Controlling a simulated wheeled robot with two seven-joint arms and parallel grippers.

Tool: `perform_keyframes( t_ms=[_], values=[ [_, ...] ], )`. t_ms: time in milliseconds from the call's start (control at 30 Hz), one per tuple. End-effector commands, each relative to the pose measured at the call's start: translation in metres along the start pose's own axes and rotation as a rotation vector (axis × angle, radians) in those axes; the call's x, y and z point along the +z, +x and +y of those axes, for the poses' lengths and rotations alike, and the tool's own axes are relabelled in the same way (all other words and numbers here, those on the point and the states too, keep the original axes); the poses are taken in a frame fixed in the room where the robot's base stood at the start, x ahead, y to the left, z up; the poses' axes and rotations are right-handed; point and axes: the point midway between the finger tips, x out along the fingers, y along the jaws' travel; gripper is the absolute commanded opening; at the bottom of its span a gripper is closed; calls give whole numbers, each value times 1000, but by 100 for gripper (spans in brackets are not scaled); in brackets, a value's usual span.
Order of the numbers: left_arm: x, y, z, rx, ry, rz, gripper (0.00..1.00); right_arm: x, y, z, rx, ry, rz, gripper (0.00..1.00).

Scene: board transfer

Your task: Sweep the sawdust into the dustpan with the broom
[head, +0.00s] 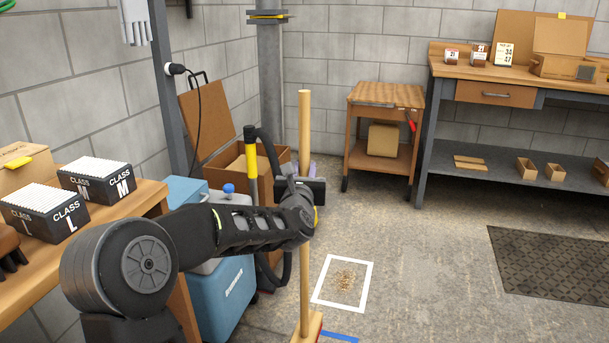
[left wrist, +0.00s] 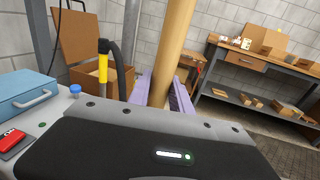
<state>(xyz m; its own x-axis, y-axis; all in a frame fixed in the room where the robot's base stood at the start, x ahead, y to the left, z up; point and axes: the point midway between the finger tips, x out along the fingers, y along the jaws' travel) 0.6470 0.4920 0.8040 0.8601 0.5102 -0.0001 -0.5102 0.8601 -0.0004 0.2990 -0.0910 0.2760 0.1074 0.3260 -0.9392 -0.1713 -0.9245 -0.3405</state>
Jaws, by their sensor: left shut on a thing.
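The broom (head: 304,125) stands nearly upright, its pale wooden handle running down to a wooden head at the bottom edge of the head view. My left gripper (head: 306,188) is shut on the handle around its middle. In the left wrist view the handle (left wrist: 165,50) rises between purple fingers (left wrist: 164,92). The sawdust (head: 345,280) is a small tan patch on the floor inside a white outlined square, right of the broom head. The lower part of the broom head is cut off. I cannot make out a dustpan. My right gripper is not in view.
A blue machine (head: 228,295) and an open cardboard box (head: 236,165) stand behind my left arm. A workbench (head: 55,262) is at left. A small wooden cart (head: 385,95) and a long bench (head: 480,165) stand at the back. Floor around a dark mat (head: 555,265) is clear.

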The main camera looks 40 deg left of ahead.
Motion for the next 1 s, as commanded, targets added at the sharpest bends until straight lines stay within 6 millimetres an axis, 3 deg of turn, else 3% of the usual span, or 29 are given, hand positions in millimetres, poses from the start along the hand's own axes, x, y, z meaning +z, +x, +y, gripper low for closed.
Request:
perform_keyframes(
  t_ms=[267, 700, 1000],
  values=[
    [-5, 0, 0, 0, 1, -4, 0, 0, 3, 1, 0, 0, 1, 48],
    [-44, 0, 0, 0, -1, -4, 0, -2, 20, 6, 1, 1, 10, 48],
    [-47, 0, 0, 0, 0, -6, 0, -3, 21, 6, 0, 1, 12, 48]
  ],
)
